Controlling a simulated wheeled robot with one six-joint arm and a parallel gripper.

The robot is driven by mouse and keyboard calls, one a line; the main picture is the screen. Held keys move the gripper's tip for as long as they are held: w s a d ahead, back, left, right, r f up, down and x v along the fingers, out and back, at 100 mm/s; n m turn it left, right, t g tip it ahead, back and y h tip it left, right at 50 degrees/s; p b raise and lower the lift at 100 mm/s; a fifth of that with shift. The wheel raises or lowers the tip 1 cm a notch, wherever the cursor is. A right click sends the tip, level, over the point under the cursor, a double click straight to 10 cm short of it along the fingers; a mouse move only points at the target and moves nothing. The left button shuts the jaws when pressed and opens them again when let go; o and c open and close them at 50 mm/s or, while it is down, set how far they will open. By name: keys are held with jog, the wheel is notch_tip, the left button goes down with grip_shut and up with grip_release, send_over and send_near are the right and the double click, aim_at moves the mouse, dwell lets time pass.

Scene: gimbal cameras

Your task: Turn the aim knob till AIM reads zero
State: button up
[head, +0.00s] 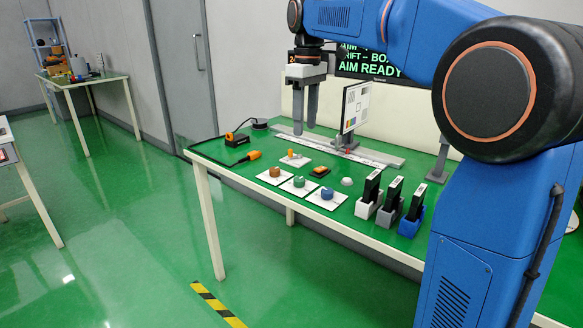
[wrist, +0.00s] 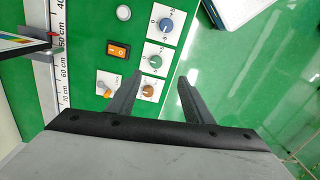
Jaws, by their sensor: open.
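Three knobs sit on white scale plates on the green table: a brown knob (head: 275,172), a green knob (head: 299,181) and a blue knob (head: 327,194). I cannot read which one is the aim knob. In the wrist view, the brown knob (wrist: 148,90) and green knob (wrist: 155,62) lie near my fingertips, and the blue knob (wrist: 166,25) is farther off. My gripper (head: 308,123) is open and empty, above the table and apart from the knobs; its fingers also show in the wrist view (wrist: 160,76). The screen (head: 372,64) shows "AIM READY"; my arm hides its AIM value.
An orange rocker switch (head: 320,171) and an orange lever (head: 292,154) stand beside the knobs. A target board (head: 354,107) stands on a ruled rail (head: 385,158) behind. Several black cards in holders (head: 389,205) stand to the right. A black-and-orange device (head: 237,139) lies left.

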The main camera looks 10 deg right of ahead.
jog(key=w, duration=0.2)
send_near(299, 178)
notch_tip(299, 178, down, 8)
jog(key=shift+s+a+f, duration=0.1)
jog(key=shift+s+f, duration=0.05)
jog(key=shift+f, duration=0.05)
dwell(0.4)
jog(key=shift+c, duration=0.5)
jog(key=c, duration=1)
